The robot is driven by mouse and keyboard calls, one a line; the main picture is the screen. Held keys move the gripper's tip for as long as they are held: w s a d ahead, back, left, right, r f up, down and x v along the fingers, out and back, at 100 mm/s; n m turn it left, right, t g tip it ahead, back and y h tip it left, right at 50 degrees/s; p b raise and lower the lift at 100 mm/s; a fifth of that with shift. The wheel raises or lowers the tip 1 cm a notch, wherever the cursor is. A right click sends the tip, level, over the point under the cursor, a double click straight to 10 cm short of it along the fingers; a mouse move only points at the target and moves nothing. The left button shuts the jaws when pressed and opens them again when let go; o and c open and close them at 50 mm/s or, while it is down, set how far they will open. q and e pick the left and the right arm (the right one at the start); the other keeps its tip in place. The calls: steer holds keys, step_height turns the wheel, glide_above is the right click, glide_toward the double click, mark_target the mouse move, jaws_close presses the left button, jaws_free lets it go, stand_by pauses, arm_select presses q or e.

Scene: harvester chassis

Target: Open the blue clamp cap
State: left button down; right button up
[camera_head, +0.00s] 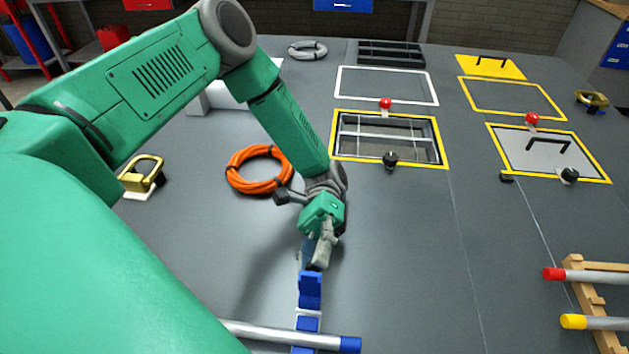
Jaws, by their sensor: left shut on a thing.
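The blue clamp cap (309,288) is at the bottom middle of the head view, standing raised above the clamp's blue lower part (306,323). A silver pipe (275,333) with a blue end (350,345) lies across the clamp. My left gripper (319,262) reaches down from above and is shut on the upper part of the blue clamp cap. The fingers partly hide where they grip it. My right gripper is not in view.
An orange cable coil (259,186) and a yellow latch handle (142,174) lie left of my gripper. A yellow-framed opening (338,157) is behind it. A wooden rack (590,300) with red- and yellow-ended pipes stands at right. The grey deck between is clear.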

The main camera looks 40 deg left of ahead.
arm_select(q)
steer(key=c, duration=1.4)
jaws_free()
steer(key=shift+r, duration=0.1)
step_height(320, 180, up, 10)
steer(key=shift+f, duration=0.2)
